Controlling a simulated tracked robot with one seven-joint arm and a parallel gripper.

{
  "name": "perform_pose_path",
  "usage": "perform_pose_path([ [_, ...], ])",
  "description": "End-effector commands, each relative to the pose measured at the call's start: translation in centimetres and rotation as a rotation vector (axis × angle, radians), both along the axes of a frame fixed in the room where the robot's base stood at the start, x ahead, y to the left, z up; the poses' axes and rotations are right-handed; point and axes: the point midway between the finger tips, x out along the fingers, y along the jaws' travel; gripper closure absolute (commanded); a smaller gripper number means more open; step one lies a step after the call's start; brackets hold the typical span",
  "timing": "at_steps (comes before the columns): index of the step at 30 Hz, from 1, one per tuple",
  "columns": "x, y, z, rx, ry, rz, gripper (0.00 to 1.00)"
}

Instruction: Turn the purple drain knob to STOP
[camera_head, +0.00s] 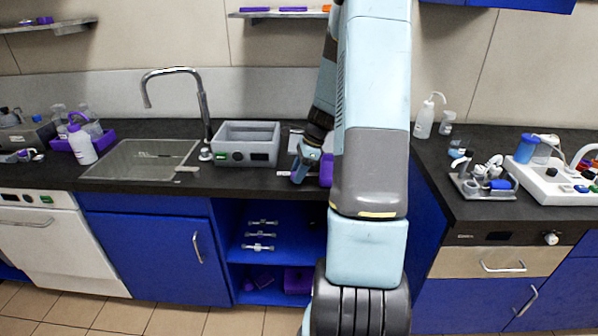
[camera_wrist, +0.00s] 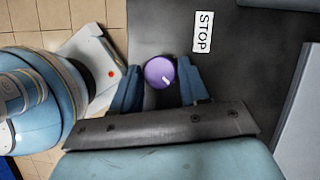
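The purple drain knob (camera_wrist: 159,72) shows in the wrist view as a round cap with a white pointer mark. The mark lies toward its lower right. The white STOP label (camera_wrist: 203,32) is up and to the right of the knob, so the mark does not point at it. My gripper (camera_wrist: 160,72) has its blue fingers apart, one on each side of the knob. The fingers look close to the knob's sides; I cannot tell whether they touch it. In the head view my gripper (camera_head: 302,172) is low at the counter, and I cannot make out the knob there.
A grey box (camera_head: 246,157) stands left of my gripper, beside the sink (camera_head: 140,158) and its tall tap (camera_head: 203,100). A purple object (camera_head: 326,172) is partly hidden behind my arm. The counter at right holds bottles and equipment. The dark surface around the STOP label is clear.

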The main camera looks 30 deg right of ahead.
Motion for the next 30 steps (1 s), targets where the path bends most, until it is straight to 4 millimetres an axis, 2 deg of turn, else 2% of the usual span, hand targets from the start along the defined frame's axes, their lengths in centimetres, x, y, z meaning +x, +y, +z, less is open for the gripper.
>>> perform_pose_path([
  [2,0.00,-0.02,0.01,0.000,0.000,0.000,0.64],
  [11,0.00,-0.04,0.02,0.000,0.000,0.000,0.92],
  [20,0.07,-0.08,0.03,-0.001,0.000,0.035,0.93],
  [30,0.32,-0.09,0.03,0.000,-0.001,0.254,0.93],
])
